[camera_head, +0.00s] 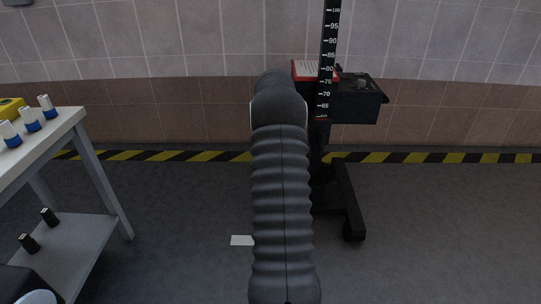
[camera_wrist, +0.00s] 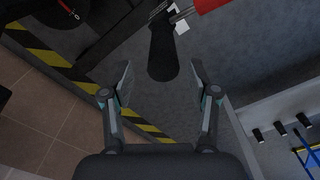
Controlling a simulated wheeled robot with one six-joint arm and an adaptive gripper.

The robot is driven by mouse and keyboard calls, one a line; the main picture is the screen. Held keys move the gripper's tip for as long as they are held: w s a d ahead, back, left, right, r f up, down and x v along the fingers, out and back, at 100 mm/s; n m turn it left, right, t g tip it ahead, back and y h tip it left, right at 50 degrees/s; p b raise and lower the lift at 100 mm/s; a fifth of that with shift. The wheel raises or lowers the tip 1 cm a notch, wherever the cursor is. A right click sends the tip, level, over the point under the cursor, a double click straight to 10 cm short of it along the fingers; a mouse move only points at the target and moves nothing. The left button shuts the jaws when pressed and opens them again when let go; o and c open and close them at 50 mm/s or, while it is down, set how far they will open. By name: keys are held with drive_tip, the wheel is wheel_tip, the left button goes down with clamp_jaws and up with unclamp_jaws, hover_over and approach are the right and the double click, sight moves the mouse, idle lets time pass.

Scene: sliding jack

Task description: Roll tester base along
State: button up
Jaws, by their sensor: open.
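The tester stands ahead in the head view, with a dark box (camera_head: 357,106) on an upright black column (camera_head: 327,55) marked with a white number scale. Its dark base (camera_head: 342,195) rests on the floor, with a caster (camera_head: 353,231) at the near right end. My arm hides the left part of the base. In the wrist view my gripper (camera_wrist: 160,75) is open, its two fingers apart. A dark rounded bar (camera_wrist: 163,50) shows between and beyond the fingertips; I cannot tell whether they touch it. My gripper is hidden in the head view.
A grey table (camera_head: 70,125) with several white-and-blue bottles stands at the left; its lower shelf (camera_head: 70,255) holds dark small items. A yellow-black floor stripe (camera_head: 430,157) runs along the tiled wall. A white card (camera_head: 241,240) lies on the floor. The right floor is clear.

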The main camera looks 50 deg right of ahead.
wheel_tip(320, 180, up, 6)
drive_tip(key=shift+f, duration=0.15)
idle(0.6)
drive_tip(key=s+a+r+t, duration=0.1)
drive_tip(key=s+a+r, duration=0.1)
drive_tip(key=a+r, duration=0.5)
drive_tip(key=s+a+r+t+h, duration=0.1)
drive_tip(key=a+r, duration=0.2)
drive_tip(key=a, duration=0.9)
drive_tip(key=s+a+r, duration=0.2)
drive_tip(key=a+r, duration=0.3)
drive_tip(key=a, duration=0.4)
drive_tip(key=s+a+f+m+t, duration=0.1)
drive_tip(key=s+a+f, duration=0.1)
drive_tip(key=s+a, duration=0.7)
drive_tip(key=s+a+f+m+t+y, duration=0.1)
drive_tip(key=s+a+f+t, duration=0.1)
drive_tip(key=s+a, duration=0.8)
drive_tip(key=shift+s+f+t, duration=0.3)
drive_tip(key=shift+s+f, duration=0.35)
drive_tip(key=shift+s, duration=0.3)
drive_tip(key=shift+s+a+f, duration=0.15)
drive_tip(key=shift+s+f, duration=0.1)
drive_tip(key=shift+s, duration=0.05)
drive_tip(key=shift+c, duration=0.3)
